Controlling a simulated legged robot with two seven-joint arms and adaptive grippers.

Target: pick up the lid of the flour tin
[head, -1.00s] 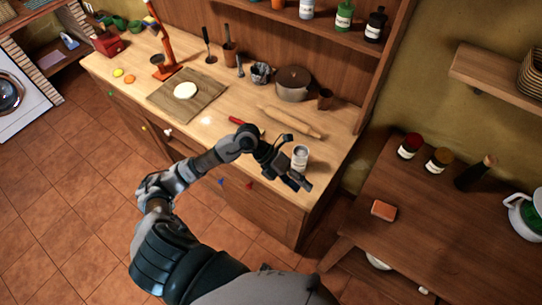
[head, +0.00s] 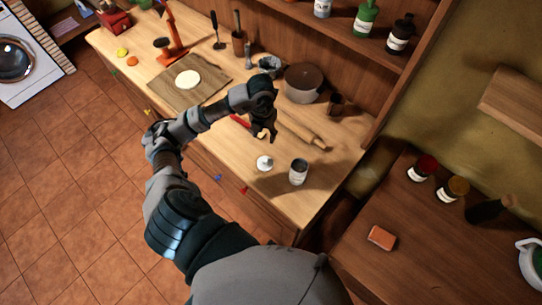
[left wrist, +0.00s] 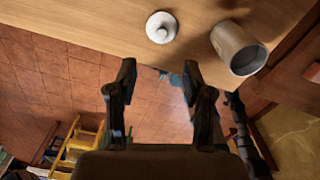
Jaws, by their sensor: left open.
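The flour tin (head: 298,173) is a grey can with a pale label, standing upright near the counter's front right, its top dark and apparently open. The round white lid (head: 264,163), with a small knob, lies on the counter just left of the tin. In the left wrist view, the lid (left wrist: 161,28) is near the top edge and the tin (left wrist: 236,48) is to its right. My left gripper (head: 264,133) is open and empty, behind the lid in the head view and apart from it. Its two fingers (left wrist: 155,85) show spread in the wrist view. My right gripper is not in view.
A rolling pin (head: 302,133) lies right of my left gripper, with a lidded pot (head: 303,84) behind. A board with dough (head: 188,79) is to the left. Bare counter surrounds the lid. A darker side table (head: 420,240) with jars stands at the right.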

